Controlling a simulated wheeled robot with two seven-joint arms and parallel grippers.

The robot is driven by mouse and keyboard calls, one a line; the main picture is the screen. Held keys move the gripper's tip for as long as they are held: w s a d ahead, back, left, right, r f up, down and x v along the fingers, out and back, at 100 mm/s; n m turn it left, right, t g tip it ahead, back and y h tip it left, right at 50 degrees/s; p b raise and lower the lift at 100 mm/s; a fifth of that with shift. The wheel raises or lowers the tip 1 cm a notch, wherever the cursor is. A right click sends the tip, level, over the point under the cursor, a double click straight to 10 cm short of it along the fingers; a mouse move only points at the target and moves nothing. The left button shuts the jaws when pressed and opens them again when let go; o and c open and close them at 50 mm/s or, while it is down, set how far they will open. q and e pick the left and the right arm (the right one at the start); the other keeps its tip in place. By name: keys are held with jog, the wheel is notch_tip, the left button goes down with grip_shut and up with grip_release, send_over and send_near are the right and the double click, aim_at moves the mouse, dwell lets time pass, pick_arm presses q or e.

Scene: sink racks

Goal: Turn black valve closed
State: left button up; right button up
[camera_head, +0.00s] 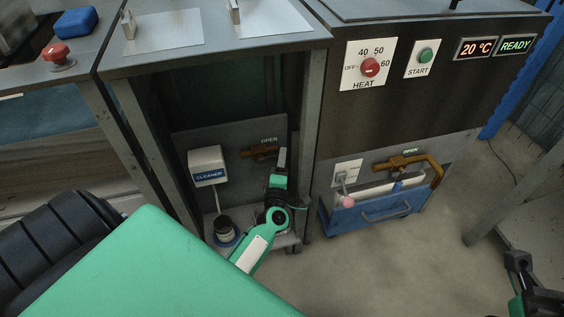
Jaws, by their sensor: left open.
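My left gripper (281,162) reaches into the open bay under the left sink, at the end of my green and black arm. It is open, close to a brown pipe (258,152) with an "OPEN" label above it. No black valve handle shows clearly; the gripper covers the pipe's right end, and I cannot tell whether it touches anything there. My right gripper (518,262) is dark and partly in view at the lower right edge, away from the sinks; its jaws are unclear.
At right, another brass pipe (415,162) with an "OPEN" label sits above a blue tray (368,213). The floor in front is clear.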

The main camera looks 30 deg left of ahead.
pick_arm(q)
grip_shut()
jog(key=shift+p, duration=0.35)
